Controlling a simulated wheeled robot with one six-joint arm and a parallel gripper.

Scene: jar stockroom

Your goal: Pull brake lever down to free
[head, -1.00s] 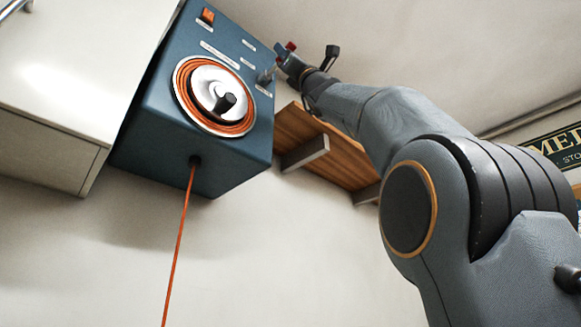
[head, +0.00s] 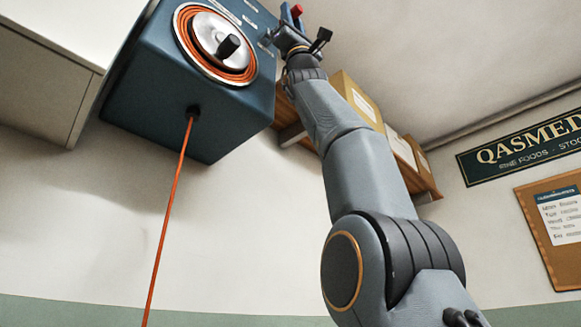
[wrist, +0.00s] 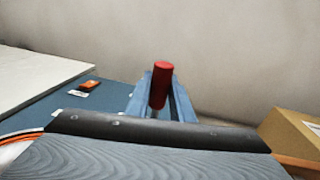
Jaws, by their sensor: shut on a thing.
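The brake lever's red grip (head: 297,11) shows at the top of the head view, beside the right side of the blue winch box (head: 165,90). My gripper (head: 286,22) is up there at the lever, shut on it. In the wrist view the red grip (wrist: 161,85) stands up between the two blue-grey fingers (wrist: 160,98), tilted slightly. The lever's lower part and its pivot are hidden by my gripper. The winch drum (head: 222,40) holds orange cord and has a black crank knob.
An orange cord (head: 167,215) runs down from the box's underside. A wooden shelf (head: 425,185) with cardboard boxes (head: 357,97) is close behind my arm. A pale cabinet (head: 40,85) is at left. An orange switch (wrist: 90,85) sits on the box face.

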